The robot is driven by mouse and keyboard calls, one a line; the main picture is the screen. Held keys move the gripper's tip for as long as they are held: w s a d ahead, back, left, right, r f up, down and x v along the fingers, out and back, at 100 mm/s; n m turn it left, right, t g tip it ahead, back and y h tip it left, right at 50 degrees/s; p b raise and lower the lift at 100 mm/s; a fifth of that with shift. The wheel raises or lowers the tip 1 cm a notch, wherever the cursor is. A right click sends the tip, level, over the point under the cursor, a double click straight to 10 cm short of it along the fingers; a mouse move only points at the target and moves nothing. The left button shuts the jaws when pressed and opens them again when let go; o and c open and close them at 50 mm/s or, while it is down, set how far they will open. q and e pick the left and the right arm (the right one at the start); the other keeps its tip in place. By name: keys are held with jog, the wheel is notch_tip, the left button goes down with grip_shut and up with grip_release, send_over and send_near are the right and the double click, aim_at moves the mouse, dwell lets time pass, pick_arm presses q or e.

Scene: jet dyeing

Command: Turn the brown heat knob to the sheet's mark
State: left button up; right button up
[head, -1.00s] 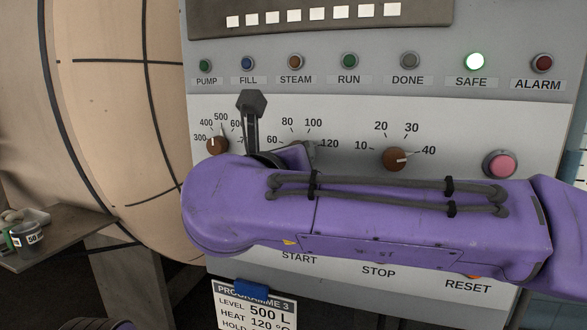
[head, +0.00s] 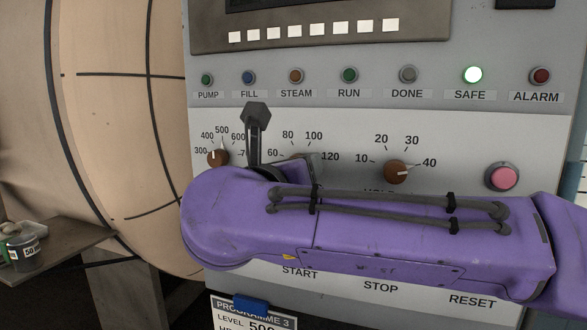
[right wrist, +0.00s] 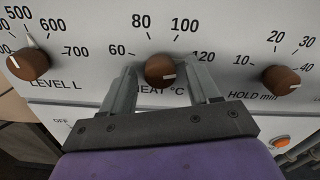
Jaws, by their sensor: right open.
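The brown heat knob (right wrist: 160,69) sits at the centre of the right wrist view, above the "HEAT °C" label. Its white line points right, roughly toward the 120 mark. My right gripper (right wrist: 161,72) is open, one finger on each side of the knob; I cannot tell whether they touch it. In the head view my purple right forearm covers most of the gripper, and only part of the heat knob (head: 297,157) shows. The programme sheet (head: 252,308) hangs below the panel; it reads "PROGRAMME 3" and a level of 500, and its heat line is cut off.
The brown level knob (right wrist: 28,64) is left of the heat knob and the brown hold knob (right wrist: 281,80) is right of it. A pink button (head: 502,178) is farther right. A small side table (head: 60,248) holds containers at left.

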jog(key=v, duration=1)
jog(key=shift+s, duration=0.3)
jog(key=shift+a, duration=0.1)
